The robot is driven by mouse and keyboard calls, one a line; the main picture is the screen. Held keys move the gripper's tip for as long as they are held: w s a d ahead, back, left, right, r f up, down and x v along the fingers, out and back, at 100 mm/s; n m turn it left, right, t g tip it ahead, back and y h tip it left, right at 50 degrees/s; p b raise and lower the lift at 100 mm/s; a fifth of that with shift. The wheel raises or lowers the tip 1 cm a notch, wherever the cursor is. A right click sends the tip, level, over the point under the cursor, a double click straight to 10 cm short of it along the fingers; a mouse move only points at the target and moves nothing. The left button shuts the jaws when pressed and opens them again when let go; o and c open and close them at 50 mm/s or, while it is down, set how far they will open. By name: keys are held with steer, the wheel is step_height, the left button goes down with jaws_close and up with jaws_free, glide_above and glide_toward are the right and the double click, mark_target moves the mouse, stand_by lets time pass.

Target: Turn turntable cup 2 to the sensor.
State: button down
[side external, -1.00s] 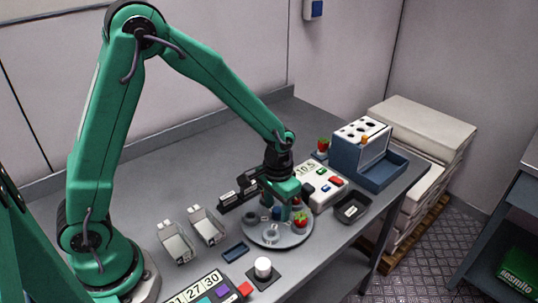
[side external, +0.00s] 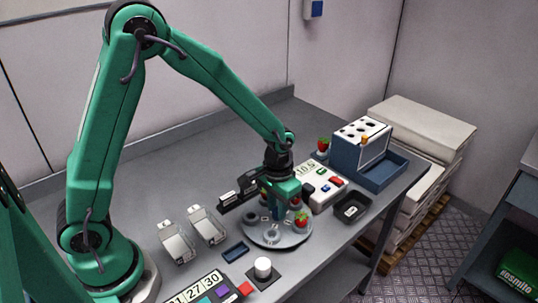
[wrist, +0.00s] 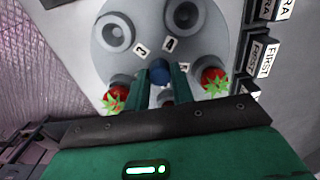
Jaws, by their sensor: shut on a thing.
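The round grey turntable (side external: 298,237) lies on the bench and carries several grey cups. Strawberries sit in cups at its left (wrist: 115,98) and right (wrist: 213,80) in the wrist view; one also shows in the side view (side external: 301,218). Two cups at the top left and top right of the wrist view look empty. Labels 3 and 4 are readable; I cannot make out a label 2. My gripper (wrist: 161,76) points down over the turntable, shut on its blue central knob (wrist: 160,71). My fingers and palm hide the near part of the turntable. I cannot clearly pick out the sensor.
Black labelled blocks (wrist: 262,55) stand beside the turntable. A white box (side external: 322,190) with a 10.5 display and coloured buttons is behind it. A black tray (side external: 352,207), a blue rack (side external: 363,160), two clear holders and a white knob (side external: 263,267) stand around it.

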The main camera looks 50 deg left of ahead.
steer(key=shift+n, duration=7)
steer(key=c, duration=1.2)
jaws_free()
steer(key=shift+r, duration=0.15)
steer(key=shift+r, duration=3.8)
